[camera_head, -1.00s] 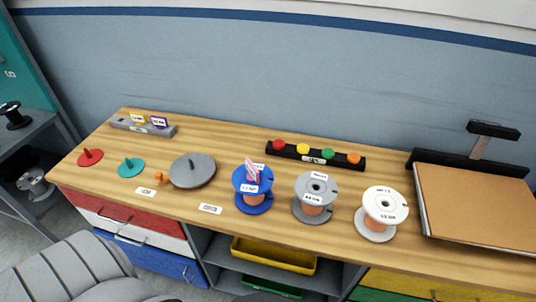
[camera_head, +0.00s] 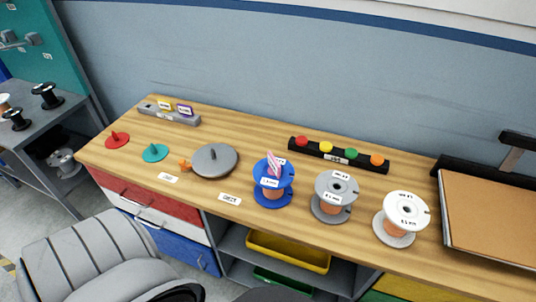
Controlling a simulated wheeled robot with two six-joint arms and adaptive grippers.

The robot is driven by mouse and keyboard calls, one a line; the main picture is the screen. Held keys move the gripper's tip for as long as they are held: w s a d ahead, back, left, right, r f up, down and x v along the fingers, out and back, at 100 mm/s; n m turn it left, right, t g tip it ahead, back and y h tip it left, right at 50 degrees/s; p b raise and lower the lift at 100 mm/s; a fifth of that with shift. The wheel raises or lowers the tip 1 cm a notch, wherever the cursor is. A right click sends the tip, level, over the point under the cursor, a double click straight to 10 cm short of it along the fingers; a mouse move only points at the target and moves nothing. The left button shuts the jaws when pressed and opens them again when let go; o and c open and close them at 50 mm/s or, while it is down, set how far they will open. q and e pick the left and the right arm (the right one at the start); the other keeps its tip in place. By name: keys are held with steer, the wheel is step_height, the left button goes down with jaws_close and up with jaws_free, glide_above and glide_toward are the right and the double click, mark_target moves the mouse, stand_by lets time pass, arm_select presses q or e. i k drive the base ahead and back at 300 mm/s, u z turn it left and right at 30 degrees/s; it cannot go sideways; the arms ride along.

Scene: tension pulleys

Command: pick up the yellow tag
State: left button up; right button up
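The yellow tag (camera_head: 165,104) stands upright in a grey holder (camera_head: 170,117) at the far left of the wooden bench. A purple-edged tag (camera_head: 184,109) stands just right of it in the same holder. Both carry small white labels that are too small to read. Neither of my grippers shows in the head view.
The wooden bench (camera_head: 125,170) holds a red disc (camera_head: 117,141), a teal disc (camera_head: 155,153), a grey disc (camera_head: 222,164), and blue (camera_head: 271,198), grey (camera_head: 328,207) and white spools (camera_head: 393,240). A black rack (camera_head: 340,159) with coloured knobs stands behind. A grey chair (camera_head: 95,255) is in front at left.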

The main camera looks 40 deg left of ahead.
mark_target(166, 106)
steer(key=u, duration=0.65)
steer(key=k, duration=0.1)
steer(key=z, duration=3.15)
steer(key=k, duration=1.3)
steer(key=u, duration=0.05)
